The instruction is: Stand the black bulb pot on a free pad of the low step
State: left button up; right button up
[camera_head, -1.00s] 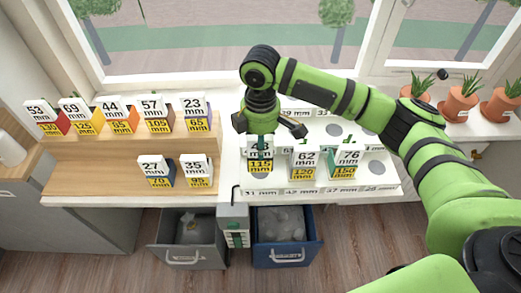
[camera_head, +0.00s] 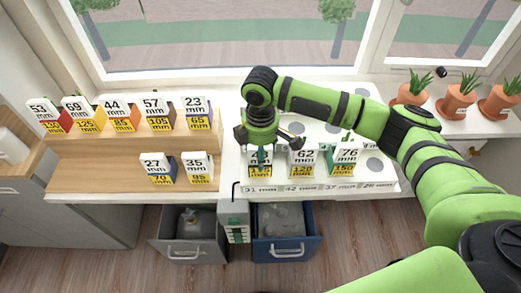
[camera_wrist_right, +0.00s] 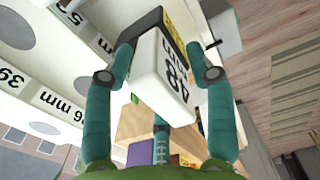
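The black bulb pot (camera_wrist_right: 155,72) has a black body, a white 48 mm label and a yellow label. In the head view the pot (camera_head: 259,171) is upright at the left end of the front row on the white low step (camera_head: 310,187). My right gripper (camera_wrist_right: 160,58) has a finger on each side of it and appears shut on it. In the head view the gripper (camera_head: 261,152) covers part of its label. Whether its base touches the pad is hidden. A bare grey pad (camera_head: 375,164) shows at the right end of that row. My left gripper is not in view.
A grey-sided pot (camera_head: 302,163) and a teal-sided pot (camera_head: 345,160) stand just right of the held pot. A wooden riser (camera_head: 110,150) with several labelled pots is at left. Potted plants (camera_head: 457,100) stand at back right. Open bins (camera_head: 285,235) are below.

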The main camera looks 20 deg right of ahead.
notch_tip(320, 180, up, 11)
jog(key=b, duration=0.3)
jog(key=shift+r, duration=0.65)
